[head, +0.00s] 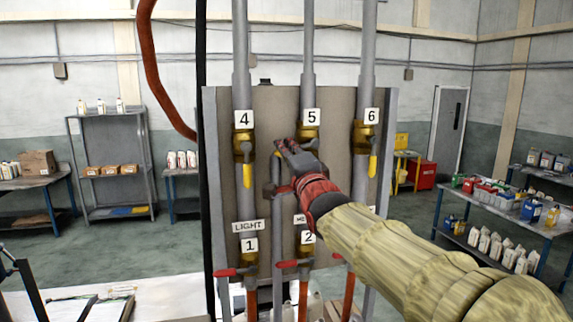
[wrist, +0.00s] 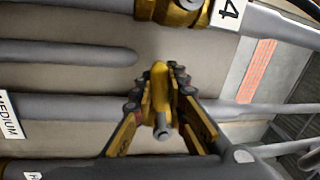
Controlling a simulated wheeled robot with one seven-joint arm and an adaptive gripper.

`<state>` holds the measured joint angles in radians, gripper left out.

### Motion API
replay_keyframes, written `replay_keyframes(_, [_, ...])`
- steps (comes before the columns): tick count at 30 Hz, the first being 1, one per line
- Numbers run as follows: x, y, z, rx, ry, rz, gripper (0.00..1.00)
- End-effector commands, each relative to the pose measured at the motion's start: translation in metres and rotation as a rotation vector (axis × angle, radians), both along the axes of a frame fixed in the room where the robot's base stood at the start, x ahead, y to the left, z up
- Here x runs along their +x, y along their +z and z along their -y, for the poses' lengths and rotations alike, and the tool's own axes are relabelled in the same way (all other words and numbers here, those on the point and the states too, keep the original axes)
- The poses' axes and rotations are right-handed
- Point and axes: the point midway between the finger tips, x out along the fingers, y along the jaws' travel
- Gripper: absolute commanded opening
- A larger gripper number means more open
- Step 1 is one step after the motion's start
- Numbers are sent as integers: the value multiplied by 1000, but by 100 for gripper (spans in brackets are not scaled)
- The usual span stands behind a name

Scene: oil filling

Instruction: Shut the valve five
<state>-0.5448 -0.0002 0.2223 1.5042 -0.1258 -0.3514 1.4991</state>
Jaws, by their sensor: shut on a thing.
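The valve marked 5 (head: 305,133) is a brass fitting on the middle upper pipe, with its number plate above. Its lower part is hidden behind my gripper in the head view. My gripper (head: 284,147) is at the left of this valve, reaching from the lower right. In the wrist view my gripper (wrist: 160,98) is shut on a yellow handle (wrist: 160,75), with the fingers on both sides of it. The yellow tip (head: 277,154) shows just beyond the fingers in the head view, pointing left, away from the pipe.
Valves 4 (head: 243,143) and 6 (head: 361,138) flank it, their yellow handles hanging down along the pipes. Valves 1 (head: 249,252) and 2 (head: 306,252) below have red handles pointing left. A grey pipe (head: 276,210) rises left of my gripper. Shelves and tables stand behind.

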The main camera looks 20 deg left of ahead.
Motion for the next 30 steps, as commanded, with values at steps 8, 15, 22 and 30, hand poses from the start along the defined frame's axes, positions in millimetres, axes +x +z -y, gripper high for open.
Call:
replay_keyframes(8, [1,8,1,125,0,-79,0])
replay_keyframes(15, [2,12,2,171,0,-110,0])
replay_keyframes(22, [2,14,2,180,0,-115,0])
replay_keyframes(30, [2,14,2,180,0,-114,16])
